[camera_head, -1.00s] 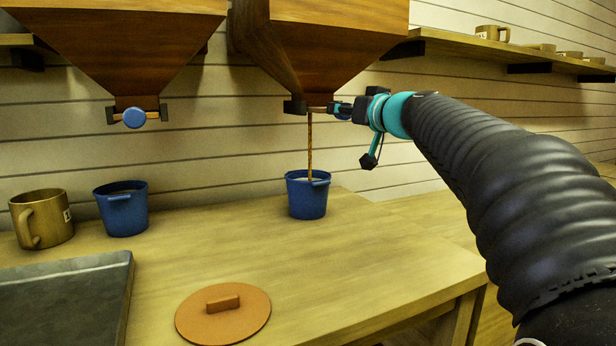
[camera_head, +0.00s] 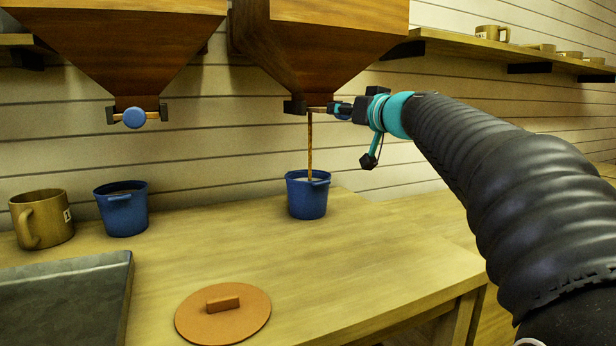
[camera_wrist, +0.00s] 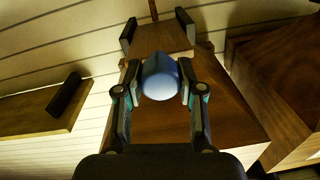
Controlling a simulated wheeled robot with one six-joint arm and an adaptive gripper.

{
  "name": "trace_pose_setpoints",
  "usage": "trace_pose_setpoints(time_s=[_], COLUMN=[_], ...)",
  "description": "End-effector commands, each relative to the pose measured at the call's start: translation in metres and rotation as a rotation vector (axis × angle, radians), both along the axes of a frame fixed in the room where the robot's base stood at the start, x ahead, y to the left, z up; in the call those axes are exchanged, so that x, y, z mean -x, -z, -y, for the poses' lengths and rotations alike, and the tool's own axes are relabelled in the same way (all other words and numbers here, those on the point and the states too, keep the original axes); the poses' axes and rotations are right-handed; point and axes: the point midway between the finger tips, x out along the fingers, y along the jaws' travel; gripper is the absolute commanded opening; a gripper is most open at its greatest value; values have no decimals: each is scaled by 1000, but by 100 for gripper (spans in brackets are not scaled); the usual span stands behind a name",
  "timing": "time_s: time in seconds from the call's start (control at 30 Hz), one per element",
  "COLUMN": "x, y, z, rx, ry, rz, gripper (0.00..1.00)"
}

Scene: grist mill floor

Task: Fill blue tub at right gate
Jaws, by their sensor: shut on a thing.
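The right hopper (camera_head: 318,45) hangs over the table, with its gate (camera_head: 305,106) at the bottom. A thin brown stream (camera_head: 309,145) runs from the gate down into a blue tub (camera_head: 307,195), which stands upright on the table below. The fill level inside that tub cannot be made out. My gripper (camera_head: 345,109) is at the right side of the gate. In the wrist view my gripper (camera_wrist: 160,78) is shut on the gate's blue knob (camera_wrist: 160,80), one finger on each side.
The left hopper (camera_head: 115,45) has a gate with a blue knob (camera_head: 134,117) and no stream. Another blue tub (camera_head: 122,208) and a tan mug (camera_head: 41,218) stand at the left. An orange lid (camera_head: 222,313) and a grey slab (camera_head: 68,300) lie in front. A shelf (camera_head: 500,56) holds mugs.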

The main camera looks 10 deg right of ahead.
Motion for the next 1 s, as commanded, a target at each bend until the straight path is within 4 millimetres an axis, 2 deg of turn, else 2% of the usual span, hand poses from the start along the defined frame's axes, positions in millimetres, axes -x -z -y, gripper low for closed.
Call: trace_pose_setpoints(time_s=[0.53,0.8,1.0], x=[-1,-28,-34], y=[0,1,0], z=[0,-9,-11], rx=[0,-1,0], ry=[0,0,1], rz=[0,0,1], gripper=[0,0,0])
